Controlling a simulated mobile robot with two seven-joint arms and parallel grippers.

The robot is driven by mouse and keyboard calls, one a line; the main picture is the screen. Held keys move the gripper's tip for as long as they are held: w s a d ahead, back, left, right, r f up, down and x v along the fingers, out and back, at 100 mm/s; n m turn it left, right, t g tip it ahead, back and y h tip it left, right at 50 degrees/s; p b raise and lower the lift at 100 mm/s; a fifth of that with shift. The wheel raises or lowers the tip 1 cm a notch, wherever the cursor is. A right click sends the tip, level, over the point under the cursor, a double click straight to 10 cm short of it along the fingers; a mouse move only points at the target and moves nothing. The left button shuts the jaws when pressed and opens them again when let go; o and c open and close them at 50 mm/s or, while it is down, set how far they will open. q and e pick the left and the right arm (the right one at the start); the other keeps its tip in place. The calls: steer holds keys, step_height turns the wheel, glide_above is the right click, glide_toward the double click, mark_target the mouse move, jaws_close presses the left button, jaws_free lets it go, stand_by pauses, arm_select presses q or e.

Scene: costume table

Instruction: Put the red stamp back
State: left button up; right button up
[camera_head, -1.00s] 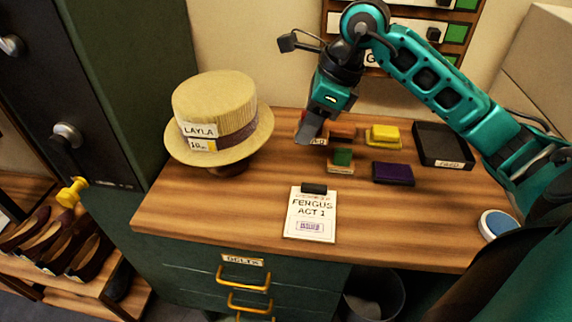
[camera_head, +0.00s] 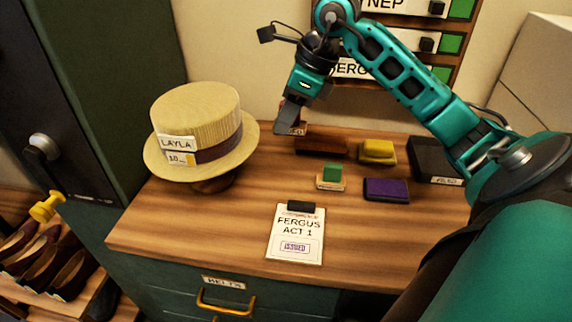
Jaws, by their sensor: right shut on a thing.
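My right gripper (camera_head: 290,122) comes in from the upper right, pointing down, shut on a small reddish-brown labelled block (camera_head: 293,130), which I take to be the red stamp. The fingers hide most of it, and its label is too small to read surely. It is at the back of the table, left of a dark reddish-brown block (camera_head: 321,146). I cannot tell whether it touches the table. A green stamp (camera_head: 332,172) stands on a wooden base in front of that block. My left gripper is not in view.
A yellow pad (camera_head: 377,150), a purple pad (camera_head: 386,189) and a black tray (camera_head: 430,160) lie to the right. A straw hat (camera_head: 200,115) stands at left. A card reading "FERGUS ACT 1" (camera_head: 297,232) lies in front. The wooden tabletop (camera_head: 215,225) is bare between hat and card.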

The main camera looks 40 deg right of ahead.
step_height(320, 180, down, 13)
steer(key=shift+f+b, duration=0.1)
steer(key=shift+b, duration=0.4)
steer(key=shift+f, duration=0.15)
steer(key=o, duration=0.9)
steer(key=shift+c, duration=0.2)
steer(key=shift+d+r, duration=0.1)
steer(key=shift+r, duration=0.3)
steer(key=v, duration=1.1)
steer(key=shift+s+r, duration=0.15)
steer(key=shift+r, duration=0.15)
steer(key=shift+d, duration=0.1)
